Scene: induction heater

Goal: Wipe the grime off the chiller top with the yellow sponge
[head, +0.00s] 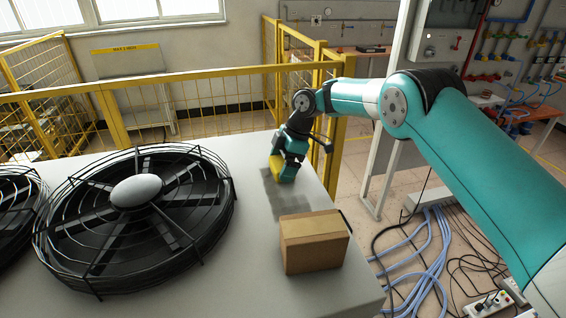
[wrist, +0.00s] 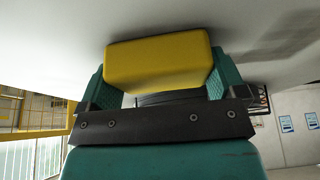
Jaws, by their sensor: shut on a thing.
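My gripper (head: 288,165) is shut on the yellow sponge (head: 277,168) at the right part of the chiller top (head: 255,245), near its far right edge. In the wrist view the sponge (wrist: 158,60) sits between the two teal fingers of my gripper (wrist: 157,88), with the pale chiller surface beyond it. I cannot tell whether the sponge touches the surface. A darker grey grime patch (head: 284,207) lies on the chiller top below the gripper in the head view, and the gripper hides part of its far end.
A cardboard box (head: 314,243) stands on the chiller top just nearer than the grime. A large caged black fan (head: 135,215) fills the left, with another (head: 15,205) partly in view. A yellow railing (head: 190,80) runs behind the chiller. Cables (head: 425,250) lie on the floor at right.

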